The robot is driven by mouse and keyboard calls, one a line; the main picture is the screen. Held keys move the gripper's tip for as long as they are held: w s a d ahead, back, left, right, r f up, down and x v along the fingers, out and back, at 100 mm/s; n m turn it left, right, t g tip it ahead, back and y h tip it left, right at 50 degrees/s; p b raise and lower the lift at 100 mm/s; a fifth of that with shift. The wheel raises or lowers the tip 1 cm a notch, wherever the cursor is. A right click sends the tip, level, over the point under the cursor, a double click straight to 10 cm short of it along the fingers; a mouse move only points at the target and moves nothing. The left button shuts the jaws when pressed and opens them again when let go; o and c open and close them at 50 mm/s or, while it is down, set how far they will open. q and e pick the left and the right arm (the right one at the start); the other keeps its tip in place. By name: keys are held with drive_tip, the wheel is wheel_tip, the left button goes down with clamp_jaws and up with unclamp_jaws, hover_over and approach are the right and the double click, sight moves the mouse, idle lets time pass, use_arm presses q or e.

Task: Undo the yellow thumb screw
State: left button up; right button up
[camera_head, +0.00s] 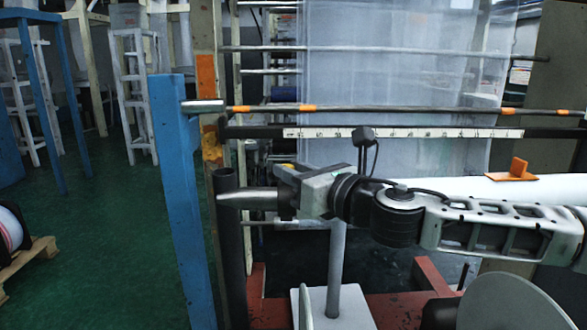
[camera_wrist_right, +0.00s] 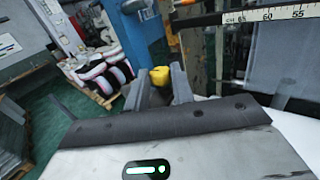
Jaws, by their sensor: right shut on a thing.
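The yellow thumb screw (camera_wrist_right: 159,76) sits between the two dark fingertips of my right gripper (camera_wrist_right: 159,88) in the right wrist view. The gripper is shut on it. My left gripper is not in view.
A white ruler scale (camera_head: 400,133) runs on a dark bar behind my right arm. A white roll (camera_head: 450,190) lies behind the forearm, with an orange piece (camera_head: 513,170) on it. A blue post (camera_head: 180,200) and a dark upright tube (camera_head: 229,250) stand left of the gripper.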

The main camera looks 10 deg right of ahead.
idle(0.5)
drive_tip(key=o, duration=1)
drive_tip(key=b+v, duration=0.1)
drive_tip(key=v, duration=1.5)
drive_tip(key=shift+w+d+f+b, duration=0.1)
drive_tip(key=shift+d+b, duration=0.1)
drive_tip(key=shift+b, duration=0.2)
drive_tip(key=shift+a, duration=0.1)
